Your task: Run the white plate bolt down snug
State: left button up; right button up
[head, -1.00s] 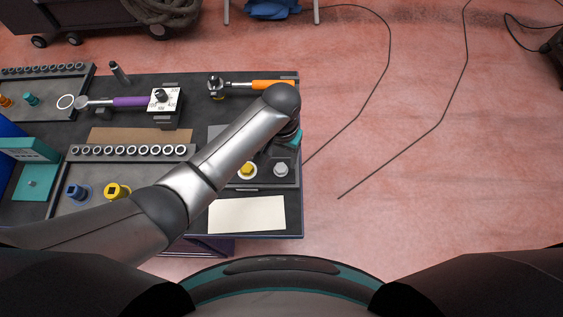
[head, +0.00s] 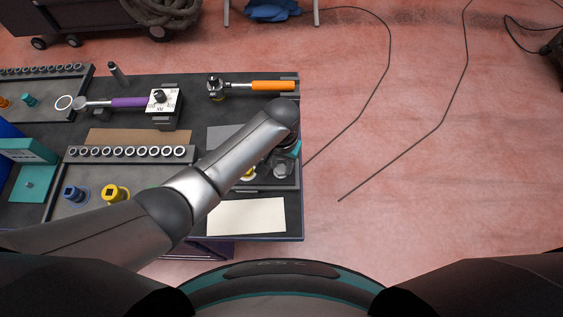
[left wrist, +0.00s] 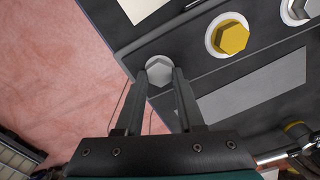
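The white plate bolt (head: 280,171), a pale grey-white hex head, sits at the right end of a dark plate (head: 262,188) near the table's right edge. It also shows in the left wrist view (left wrist: 159,70), at the plate's corner beside the floor. My left gripper (head: 287,154) is above it, partly hidden by my arm. In the left wrist view my left gripper (left wrist: 160,73) has its fingers apart, with the bolt head showing between and beyond the tips. I cannot tell whether they touch it. My right gripper is not in view.
A yellow bolt (left wrist: 231,38) sits beside the white one, with another pale bolt (left wrist: 300,9) past it. An orange-handled ratchet (head: 255,86), a purple-handled wrench (head: 125,102) and a socket rack (head: 130,153) lie on the table. A cream sheet (head: 250,216) lies in front.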

pick_arm(q)
grip_shut()
jog(key=shift+m+p, duration=0.5)
jog(key=shift+m, duration=0.2)
jog(key=o, duration=0.6)
grip_release()
jog(key=shift+c, duration=0.2)
